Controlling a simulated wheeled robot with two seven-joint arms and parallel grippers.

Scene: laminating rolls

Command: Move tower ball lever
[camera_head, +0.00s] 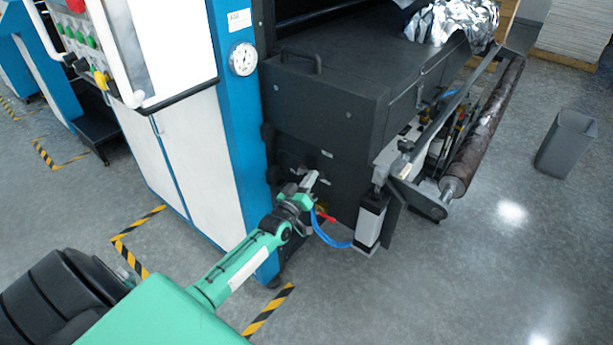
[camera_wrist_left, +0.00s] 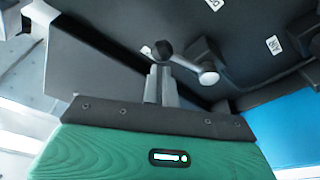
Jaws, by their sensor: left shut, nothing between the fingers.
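The ball lever (camera_wrist_left: 184,62) shows in the left wrist view on the machine's dark side panel. It has a black ball at its left end, a thin metal rod and a rounded silver hub at its right end. My left gripper (camera_wrist_left: 160,72) is shut with nothing in it, and its fingertips point at the lever just below the ball. I cannot tell whether they touch it. In the head view the left gripper (camera_head: 312,178) is close to the machine's dark lower panel, and the lever is too small to make out clearly there. My right gripper is not in view.
The machine's blue column (camera_head: 238,120) with a round gauge (camera_head: 243,59) stands left of the gripper. A red handle (camera_head: 325,217), a blue hose (camera_head: 330,238) and a white-and-black cylinder (camera_head: 370,220) are close by. A dark roller (camera_head: 487,130) sticks out at the right. Floor at front right is clear.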

